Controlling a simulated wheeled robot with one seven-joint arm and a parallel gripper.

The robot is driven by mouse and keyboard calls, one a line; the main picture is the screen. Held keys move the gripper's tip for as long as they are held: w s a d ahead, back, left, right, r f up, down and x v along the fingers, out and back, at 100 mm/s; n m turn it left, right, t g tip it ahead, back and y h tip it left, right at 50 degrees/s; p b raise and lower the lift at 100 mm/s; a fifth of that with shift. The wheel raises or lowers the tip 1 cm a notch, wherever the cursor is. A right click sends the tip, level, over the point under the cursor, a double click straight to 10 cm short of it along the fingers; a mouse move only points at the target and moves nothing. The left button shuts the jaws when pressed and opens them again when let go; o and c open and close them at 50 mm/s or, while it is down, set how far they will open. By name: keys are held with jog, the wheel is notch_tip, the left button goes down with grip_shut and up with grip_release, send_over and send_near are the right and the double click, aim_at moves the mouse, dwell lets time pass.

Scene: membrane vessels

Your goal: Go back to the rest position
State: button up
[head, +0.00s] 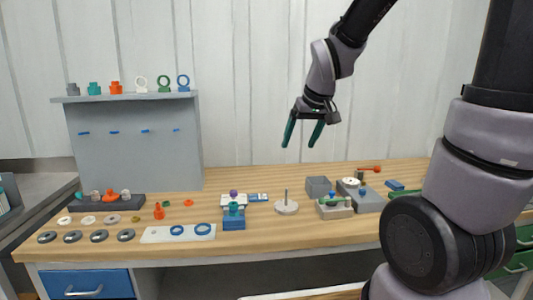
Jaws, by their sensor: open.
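My gripper (303,133) is in the upper middle of the head view. Its two green-tipped fingers point down and are spread apart, with nothing between them. It hangs in the air well above the workbench (330,232), over the part near the round disc with an upright pin (287,206). It touches nothing. My arm comes down to it from the upper right.
A grey panel (130,150) with a top shelf of small coloured parts stands at the back left. Metal discs (73,237), a white plate with blue rings (160,236), a blue block (234,222) and grey blocks (318,186) lie on the bench. Air around the gripper is clear.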

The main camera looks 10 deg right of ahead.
jog(key=s+d+r+m+t, duration=0.1)
jog(key=s+d+r+m, duration=0.4)
jog(key=s+r, duration=0.5)
jog(key=s+d, duration=0.1)
jog(key=s, duration=0.2)
jog(key=shift+s+d+r+m+t, duration=0.2)
jog(key=shift+m+t, duration=0.1)
jog(key=shift+t, duration=0.1)
dwell(1.2)
